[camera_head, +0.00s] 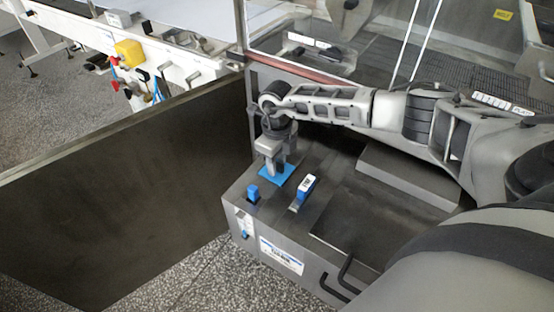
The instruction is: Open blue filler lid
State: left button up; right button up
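The blue filler lid (285,181) appears as a flat blue patch on top of a dark grey metal box at the centre. My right gripper (274,169) points down at it, with the fingertips at or just above its far part. The fingers hide part of the blue patch. I cannot tell whether they touch it or how far apart they are. My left gripper is not in view.
The grey box (262,223) carries a small blue block (253,194), a white-and-blue part (306,186) and a black handle (343,280). A dark panel (130,200) stands left. A glass guard and conveyor lie behind.

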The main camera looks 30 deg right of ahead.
grip_shut()
jog(key=shift+w+d+f+b, duration=0.15)
jog(key=shift+d+b, duration=0.2)
jog(key=d+b, duration=0.1)
jog(key=w+d+b, duration=0.1)
jog(key=d, duration=0.1)
jog(key=w+d+b, duration=0.1)
jog(key=d, duration=0.1)
jog(key=shift+w+d, duration=0.15)
jog(key=shift+d, duration=0.1)
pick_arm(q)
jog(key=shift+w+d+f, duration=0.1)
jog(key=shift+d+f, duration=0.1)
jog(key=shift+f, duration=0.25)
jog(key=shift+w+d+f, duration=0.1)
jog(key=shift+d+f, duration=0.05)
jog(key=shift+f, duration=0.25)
pick_arm(e)
grip_release()
pick_arm(q)
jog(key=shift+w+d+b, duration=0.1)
jog(key=shift+b, duration=0.45)
pick_arm(e)
notch_tip(320, 180, up, 16)
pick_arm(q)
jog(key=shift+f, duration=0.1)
